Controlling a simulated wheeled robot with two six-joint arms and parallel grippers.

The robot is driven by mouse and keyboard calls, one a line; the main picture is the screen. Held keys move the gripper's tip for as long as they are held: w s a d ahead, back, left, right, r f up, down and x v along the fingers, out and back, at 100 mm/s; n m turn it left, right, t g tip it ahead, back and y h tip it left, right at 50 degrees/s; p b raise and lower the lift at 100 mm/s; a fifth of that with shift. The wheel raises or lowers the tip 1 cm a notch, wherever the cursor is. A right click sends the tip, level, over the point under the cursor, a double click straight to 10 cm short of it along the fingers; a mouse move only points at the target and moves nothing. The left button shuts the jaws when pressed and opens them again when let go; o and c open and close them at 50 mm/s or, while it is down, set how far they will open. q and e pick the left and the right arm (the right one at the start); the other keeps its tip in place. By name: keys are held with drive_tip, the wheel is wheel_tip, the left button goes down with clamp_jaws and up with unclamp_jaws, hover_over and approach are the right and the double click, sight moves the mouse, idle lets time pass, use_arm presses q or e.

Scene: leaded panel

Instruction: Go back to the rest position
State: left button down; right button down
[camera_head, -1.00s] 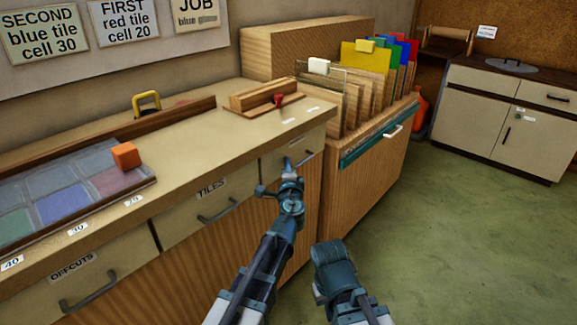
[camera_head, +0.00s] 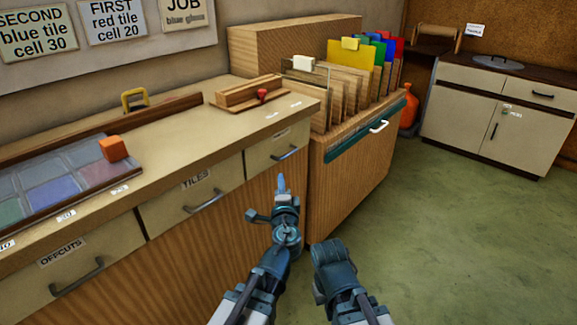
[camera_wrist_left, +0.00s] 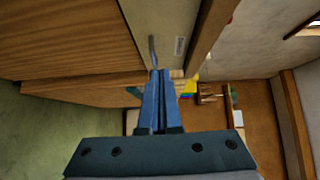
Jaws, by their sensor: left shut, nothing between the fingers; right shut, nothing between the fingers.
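My left gripper (camera_head: 281,184) is in front of the counter's wooden front, below the handle of the right-hand drawer (camera_head: 284,152). Its blue fingers are together and empty, which the left wrist view (camera_wrist_left: 160,100) shows close up. In that view the drawer handle (camera_wrist_left: 153,52) appears just beyond the fingertips, and I cannot tell the gap. My right arm (camera_head: 335,270) is folded low at the bottom centre, right of the left arm, its gripper jaws hard to make out there.
An orange block (camera_head: 113,148) sits on the tile tray (camera_head: 130,173) on the counter. A rack (camera_head: 345,190) of wooden boards and coloured sheets stands right of the counter. The green floor (camera_head: 450,240) is open at right. A cabinet (camera_head: 490,120) stands at the back.

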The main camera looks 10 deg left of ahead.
use_arm(q)
drive_tip(key=s+a+f+n+g+y, duration=0.1)
drive_tip(key=s+a+f+n+g, duration=0.2)
drive_tip(key=s+f+n+g, duration=0.3)
drive_tip(key=s+a+f+n+g+y, duration=0.2)
drive_tip(key=s+f+n+g, duration=0.15)
drive_tip(key=f, duration=0.45)
drive_tip(key=s+d+f+n+g+h, duration=0.1)
drive_tip(key=s+d+f+g+h, duration=0.1)
drive_tip(key=s+d+f+g, duration=0.35)
drive_tip(key=s+d+f+n+g+h, duration=0.2)
drive_tip(key=s, duration=0.7)
wheel_tip(320, 180, up, 33)
drive_tip(key=g+h+p, duration=0.1)
drive_tip(key=p, duration=3.2)
drive_tip(key=shift+s+d+r+p, duration=0.15)
drive_tip(key=shift+s+d+p, duration=0.15)
drive_tip(key=shift+d, duration=0.05)
drive_tip(key=shift+a+m, duration=0.1)
drive_tip(key=shift+m, duration=0.15)
